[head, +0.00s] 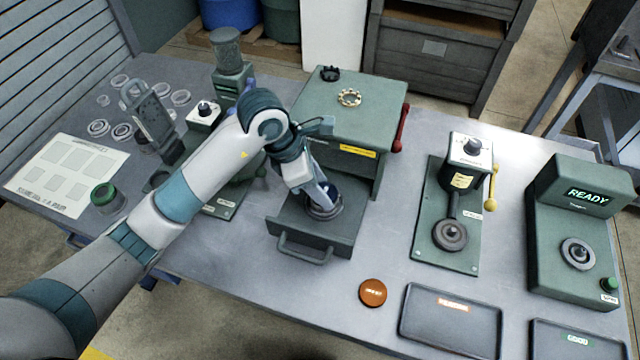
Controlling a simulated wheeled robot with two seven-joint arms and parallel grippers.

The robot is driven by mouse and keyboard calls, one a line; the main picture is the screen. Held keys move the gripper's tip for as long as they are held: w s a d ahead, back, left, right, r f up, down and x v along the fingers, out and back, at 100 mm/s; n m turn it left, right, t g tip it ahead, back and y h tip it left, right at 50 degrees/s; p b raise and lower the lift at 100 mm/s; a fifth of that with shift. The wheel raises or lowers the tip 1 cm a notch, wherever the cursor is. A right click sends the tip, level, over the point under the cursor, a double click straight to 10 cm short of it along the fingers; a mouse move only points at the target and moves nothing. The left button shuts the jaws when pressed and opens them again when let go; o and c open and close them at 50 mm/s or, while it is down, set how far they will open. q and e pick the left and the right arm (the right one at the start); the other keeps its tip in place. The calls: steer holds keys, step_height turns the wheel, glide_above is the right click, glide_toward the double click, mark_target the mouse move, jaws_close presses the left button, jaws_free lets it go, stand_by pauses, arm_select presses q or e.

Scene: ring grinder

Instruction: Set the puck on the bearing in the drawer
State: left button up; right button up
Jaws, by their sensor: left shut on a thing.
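The orange puck (373,292) with a pale label lies flat on the table in front of the drawer, to its right. The drawer (283,241) of the green box stands pulled out toward me. The bearing (325,211), a round metal ring, is inside the drawer and partly hidden by my left gripper. My left gripper (322,197) points down into the drawer and appears shut on the bearing; its fingertips are hard to make out. My right gripper is not in view.
The green box (366,117) carries a brass ring (349,97), a black ring and a red side lever (401,128). Right are a yellow-handled press (461,210), a READY station (578,225) and two trays (451,336). Loose rings and a printed sheet (66,175) lie left.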

arm_select(q)
steer(key=shift+f, duration=0.15)
steer(key=o, duration=1)
steer(key=shift+o, duration=0.2)
steer(key=shift+r, duration=0.2)
steer(key=shift+a+r+b, duration=0.25)
steer(key=shift+r+b, duration=0.05)
steer(key=shift+r, duration=0.15)
steer(key=b+v, duration=0.3)
steer(key=v, duration=0.8)
steer(key=shift+b, duration=0.4)
